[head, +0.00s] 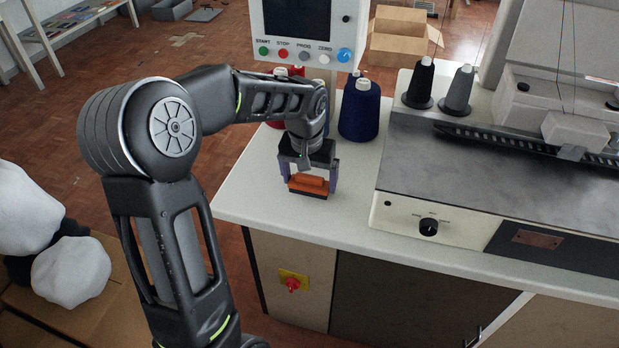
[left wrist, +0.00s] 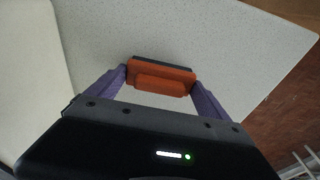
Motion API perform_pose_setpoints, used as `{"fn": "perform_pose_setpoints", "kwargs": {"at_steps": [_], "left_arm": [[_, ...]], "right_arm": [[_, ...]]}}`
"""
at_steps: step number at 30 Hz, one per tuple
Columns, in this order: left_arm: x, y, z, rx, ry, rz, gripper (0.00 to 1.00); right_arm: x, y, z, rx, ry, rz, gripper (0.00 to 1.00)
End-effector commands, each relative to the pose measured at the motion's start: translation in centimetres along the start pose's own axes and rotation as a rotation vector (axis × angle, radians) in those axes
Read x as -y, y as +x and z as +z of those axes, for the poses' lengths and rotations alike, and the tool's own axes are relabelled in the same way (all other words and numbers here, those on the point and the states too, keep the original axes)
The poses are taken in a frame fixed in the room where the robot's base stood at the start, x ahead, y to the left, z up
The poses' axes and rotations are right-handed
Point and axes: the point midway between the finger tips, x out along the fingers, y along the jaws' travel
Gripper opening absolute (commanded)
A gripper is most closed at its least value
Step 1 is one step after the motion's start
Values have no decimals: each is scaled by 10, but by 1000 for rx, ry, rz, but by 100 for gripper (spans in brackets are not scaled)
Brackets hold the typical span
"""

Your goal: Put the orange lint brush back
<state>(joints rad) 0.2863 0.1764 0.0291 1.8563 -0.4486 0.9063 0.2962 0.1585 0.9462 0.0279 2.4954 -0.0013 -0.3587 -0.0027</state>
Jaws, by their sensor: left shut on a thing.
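The orange lint brush (head: 309,184) has an orange back and handle block with a dark lower edge. My left gripper (head: 308,180) is shut on it, with the purple fingers at its two ends. The brush is at the white worktop (head: 350,215), near its front left corner; I cannot tell whether it touches the surface. In the left wrist view the brush (left wrist: 162,78) sits between the two purple fingers (left wrist: 160,84), with the pale worktop behind it. My right gripper is not in view.
Thread cones, including a blue one (head: 360,112), stand just behind the gripper. The control panel (head: 307,32) rises behind them. The buttonhole machine (head: 430,215) takes up the right of the worktop. The worktop's left edge is close to the gripper.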

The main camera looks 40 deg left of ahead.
Motion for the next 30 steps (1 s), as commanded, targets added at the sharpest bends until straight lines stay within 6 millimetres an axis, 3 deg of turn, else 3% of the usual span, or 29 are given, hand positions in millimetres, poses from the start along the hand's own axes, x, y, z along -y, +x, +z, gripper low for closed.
{"fn": "perform_pose_setpoints", "kwargs": {"at_steps": [4, 17, 30], "left_arm": [[0, 1, 0, 1, 0, 0, 100], [0, -12, -1, -1, 1, 0, 100], [0, -96, -1, -3, 0, 0, 100]], "right_arm": [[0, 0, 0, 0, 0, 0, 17], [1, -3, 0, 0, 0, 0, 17], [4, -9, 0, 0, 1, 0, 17]]}}
